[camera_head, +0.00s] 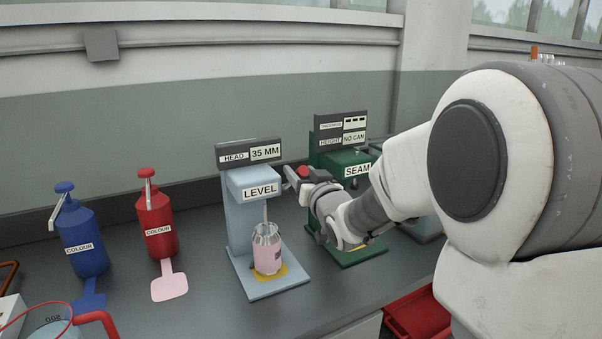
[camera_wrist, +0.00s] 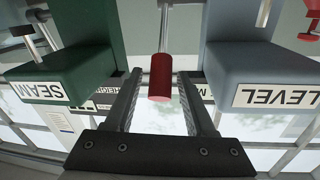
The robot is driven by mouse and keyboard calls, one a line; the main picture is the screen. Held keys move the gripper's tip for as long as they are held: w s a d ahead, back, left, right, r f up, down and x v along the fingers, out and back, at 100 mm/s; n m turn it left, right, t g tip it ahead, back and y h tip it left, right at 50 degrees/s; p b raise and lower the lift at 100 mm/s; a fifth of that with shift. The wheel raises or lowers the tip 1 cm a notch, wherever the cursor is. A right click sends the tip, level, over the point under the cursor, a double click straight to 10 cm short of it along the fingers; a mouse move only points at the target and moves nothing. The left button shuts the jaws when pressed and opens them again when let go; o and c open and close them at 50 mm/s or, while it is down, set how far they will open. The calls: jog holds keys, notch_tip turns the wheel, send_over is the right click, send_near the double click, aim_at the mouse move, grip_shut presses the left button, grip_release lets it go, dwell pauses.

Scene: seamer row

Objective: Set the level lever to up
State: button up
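The level station (camera_head: 243,215) is a pale blue-grey unit with a LEVEL label; its display (camera_head: 250,152) reads HEAD 35 MM. In the wrist view the LEVEL housing (camera_wrist: 265,75) is at right, upside down. A lever with a red cylindrical knob (camera_wrist: 160,86) on a thin metal rod shows between my fingers. My gripper (camera_wrist: 160,75) is open, one finger on each side of the knob, with gaps visible on both sides. In the head view my gripper (camera_head: 299,181) is at the station's right side, partly covering the lever; its setting cannot be told.
A pink can (camera_head: 267,257) stands on the level station's base. The green SEAM unit (camera_head: 345,160) is close to the right of my gripper. Blue (camera_head: 83,240) and red (camera_head: 156,225) COLOUR pumps stand left. A red crate (camera_head: 418,315) is at front right.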

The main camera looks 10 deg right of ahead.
grip_shut()
jog(key=shift+r, duration=0.1)
dwell(1.1)
